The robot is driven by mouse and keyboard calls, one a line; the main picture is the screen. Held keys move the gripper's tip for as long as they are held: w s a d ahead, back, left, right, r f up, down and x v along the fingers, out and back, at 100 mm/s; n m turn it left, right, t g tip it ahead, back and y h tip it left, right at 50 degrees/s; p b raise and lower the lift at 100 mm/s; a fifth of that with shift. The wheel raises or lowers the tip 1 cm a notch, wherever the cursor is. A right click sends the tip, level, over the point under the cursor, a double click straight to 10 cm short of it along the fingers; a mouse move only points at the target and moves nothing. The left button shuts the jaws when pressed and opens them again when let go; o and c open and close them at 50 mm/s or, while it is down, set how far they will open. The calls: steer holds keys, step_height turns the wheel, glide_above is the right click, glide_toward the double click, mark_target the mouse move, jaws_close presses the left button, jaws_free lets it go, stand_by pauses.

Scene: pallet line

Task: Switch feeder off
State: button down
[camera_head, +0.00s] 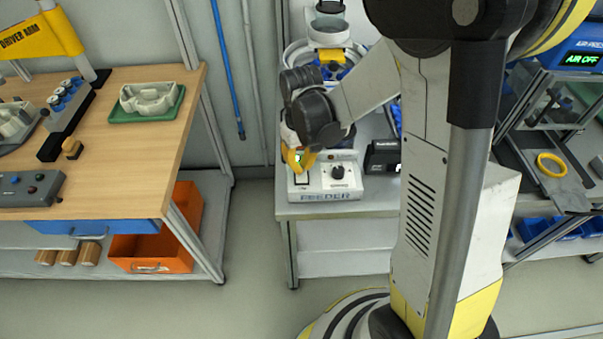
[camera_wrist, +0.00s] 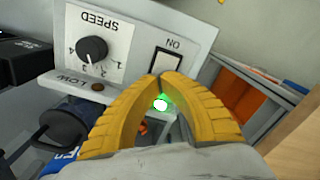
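The feeder's control box (camera_head: 322,190), a pale box marked FEEDER, sits at the front of the middle bench. In the wrist view it appears upside down, with a black speed knob (camera_wrist: 91,49) and a white rocker switch (camera_wrist: 167,62) in a dark frame marked ON. My gripper (camera_wrist: 167,76) has yellow ribbed fingers with the tips together and nothing between them. The tips overlap the lower edge of the switch in the wrist view; I cannot tell whether they touch it. A green glow (camera_wrist: 166,101) shows between the fingers. In the head view my gripper (camera_head: 298,166) covers the box's left part.
A black box (camera_head: 383,157) stands right of the control box. Left, across a floor gap, is a wooden bench (camera_head: 135,75) with an orange bin (camera_head: 190,215) below. At right is a station with an AIR OFF display (camera_head: 582,60).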

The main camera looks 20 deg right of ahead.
steer(key=shift+f, duration=0.25)
steer(key=shift+r, duration=0.15)
steer(key=shift+r+p, duration=2.35)
steer(key=shift+r, duration=1.05)
